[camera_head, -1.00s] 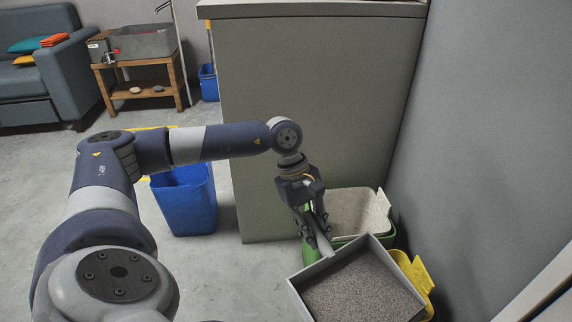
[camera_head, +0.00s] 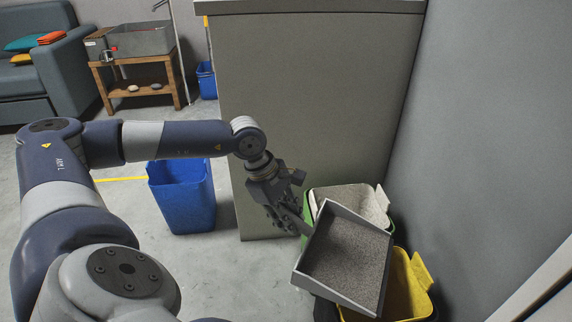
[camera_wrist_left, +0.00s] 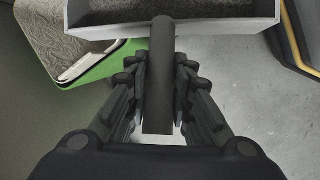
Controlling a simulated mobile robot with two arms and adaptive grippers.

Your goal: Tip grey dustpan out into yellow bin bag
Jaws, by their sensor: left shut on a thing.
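My left gripper (camera_head: 288,213) is shut on the handle of the grey dustpan (camera_head: 346,256). The handle also shows between the fingers in the left wrist view (camera_wrist_left: 158,85). The dustpan's tray has raised walls and a speckled grey inside, and it is turned and tilted in the head view. I cannot tell loose dirt from the pan's surface. The yellow bin bag (camera_head: 418,290) lines a bin at the lower right. The dustpan is above and left of it and covers part of its opening. My right gripper is not in view.
A green bin with a pale liner (camera_head: 365,200) stands behind the dustpan, against the cabinet (camera_head: 320,120). A grey wall (camera_head: 490,130) rises close on the right. A blue bin (camera_head: 183,198) stands on the open floor at left.

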